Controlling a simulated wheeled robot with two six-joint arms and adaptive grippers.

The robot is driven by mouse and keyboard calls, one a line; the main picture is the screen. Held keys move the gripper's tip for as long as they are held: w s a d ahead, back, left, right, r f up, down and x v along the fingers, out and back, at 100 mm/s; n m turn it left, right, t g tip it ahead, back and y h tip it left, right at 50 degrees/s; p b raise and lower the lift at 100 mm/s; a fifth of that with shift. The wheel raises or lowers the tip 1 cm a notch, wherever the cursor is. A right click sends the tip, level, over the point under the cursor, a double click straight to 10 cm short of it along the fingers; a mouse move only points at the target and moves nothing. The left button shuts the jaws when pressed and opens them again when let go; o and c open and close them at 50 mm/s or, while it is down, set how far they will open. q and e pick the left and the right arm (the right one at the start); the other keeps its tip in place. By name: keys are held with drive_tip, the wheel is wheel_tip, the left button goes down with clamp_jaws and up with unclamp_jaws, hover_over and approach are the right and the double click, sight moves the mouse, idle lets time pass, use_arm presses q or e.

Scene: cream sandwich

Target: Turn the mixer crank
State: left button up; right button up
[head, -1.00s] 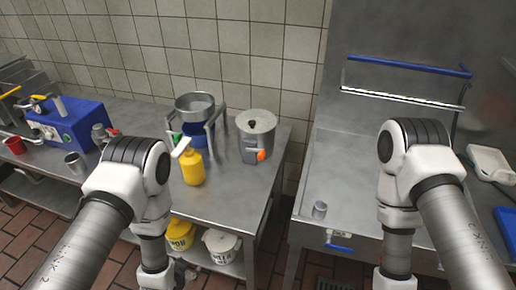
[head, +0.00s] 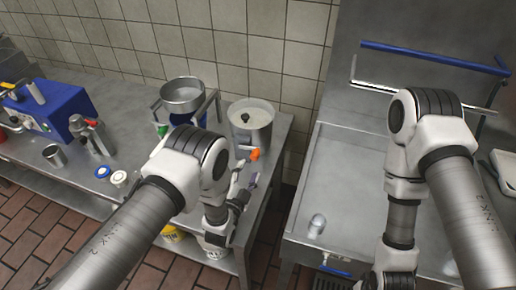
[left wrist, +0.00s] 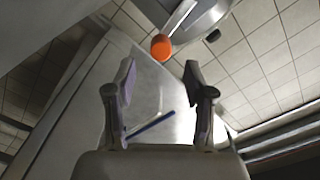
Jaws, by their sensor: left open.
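The mixer is a grey metal pot (head: 250,125) on the right end of the steel table. Its crank has an orange knob (head: 255,154) on the near side. The knob also shows in the left wrist view (left wrist: 161,47), at the end of a metal arm below the pot (left wrist: 205,14). My left gripper (head: 246,180) is open and empty, just in front of and below the knob. In the left wrist view, the knob lies beyond the two fingertips, roughly centred between them, and appears apart from them.
A metal bowl on a stand (head: 183,96) is left of the pot. A blue machine (head: 55,108), a metal cup (head: 54,155) and two small round items (head: 119,178) are further left. A steel sink (head: 345,180) is right, across a gap. Containers sit on the lower shelf.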

sight(254, 158)
use_arm(q)
drive_tip(key=p+x, duration=0.1)
drive_tip(key=x, duration=0.5)
drive_tip(key=shift+w+d, duration=0.1)
drive_tip(key=shift+w, duration=0.15)
drive_tip(key=shift+s+r, duration=0.15)
drive_tip(key=shift+c, duration=0.8)
clamp_jaws()
